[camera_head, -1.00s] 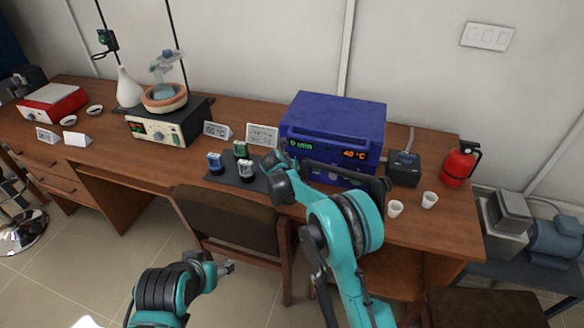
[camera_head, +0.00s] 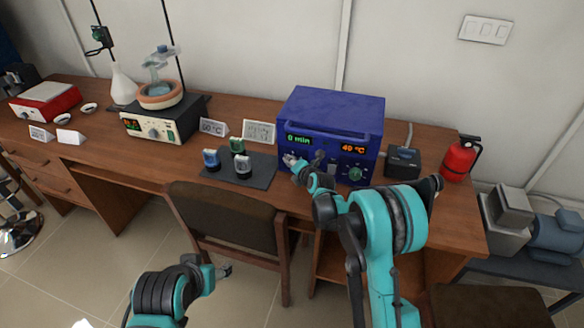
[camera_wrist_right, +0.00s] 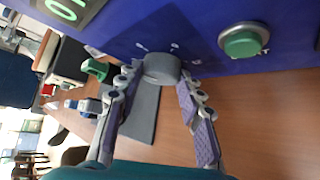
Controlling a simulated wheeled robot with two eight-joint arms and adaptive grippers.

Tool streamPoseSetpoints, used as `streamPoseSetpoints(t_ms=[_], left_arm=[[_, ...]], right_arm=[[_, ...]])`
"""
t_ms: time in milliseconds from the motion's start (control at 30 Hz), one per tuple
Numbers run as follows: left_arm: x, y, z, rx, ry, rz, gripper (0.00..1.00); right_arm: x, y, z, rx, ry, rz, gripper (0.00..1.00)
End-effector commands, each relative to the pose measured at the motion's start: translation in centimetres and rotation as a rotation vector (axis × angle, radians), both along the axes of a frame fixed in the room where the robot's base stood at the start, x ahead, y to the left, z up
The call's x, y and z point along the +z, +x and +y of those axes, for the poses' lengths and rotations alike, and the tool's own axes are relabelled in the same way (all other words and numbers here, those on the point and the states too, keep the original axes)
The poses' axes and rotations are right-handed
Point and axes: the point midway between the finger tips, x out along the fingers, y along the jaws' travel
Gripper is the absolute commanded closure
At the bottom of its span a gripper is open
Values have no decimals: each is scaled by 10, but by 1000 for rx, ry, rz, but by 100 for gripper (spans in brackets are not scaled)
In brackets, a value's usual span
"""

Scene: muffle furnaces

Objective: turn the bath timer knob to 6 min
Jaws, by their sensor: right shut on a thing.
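The blue bath (camera_head: 335,112) stands on the wooden bench, its green display (camera_head: 298,139) reading 0 min and its orange display (camera_head: 353,149) reading 40 °C. The grey timer knob (camera_wrist_right: 162,68) sits on the front panel in the right wrist view, with small marks around it. My right gripper (camera_head: 304,163) is at the panel below the green display, its fingers shut on the knob from either side. The arm and fingers largely hide the knob in the head view. My left gripper (camera_head: 224,270) hangs empty in front of the bench, too small to tell its opening.
A black box (camera_head: 403,161) and a red extinguisher (camera_head: 459,160) are right. A chair (camera_head: 228,218) stands in front.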

Motion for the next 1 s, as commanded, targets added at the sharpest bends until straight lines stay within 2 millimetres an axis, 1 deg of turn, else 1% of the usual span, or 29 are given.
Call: streamPoseSetpoints(t_ms=[33, 200, 400, 967, 1000], left_arm=[[-3, 0, 0, 0, 0, 0, 42], [-6, 0, 0, 0, 0, 0, 42], [-8, 0, 0, 0, 0, 0, 42], [-9, 0, 0, 0, 0, 0, 42], [-9, 0, 0, 0, 0, 0, 42]], right_arm=[[-3, 0, -1, -2, 31, -10, 92], [-3, 0, -2, -1, 122, -38, 92], [-3, -1, -1, 1, 186, -58, 92], [-3, -1, -1, 2, 213, -67, 92], [-3, -1, 0, 2, 213, -67, 58]])
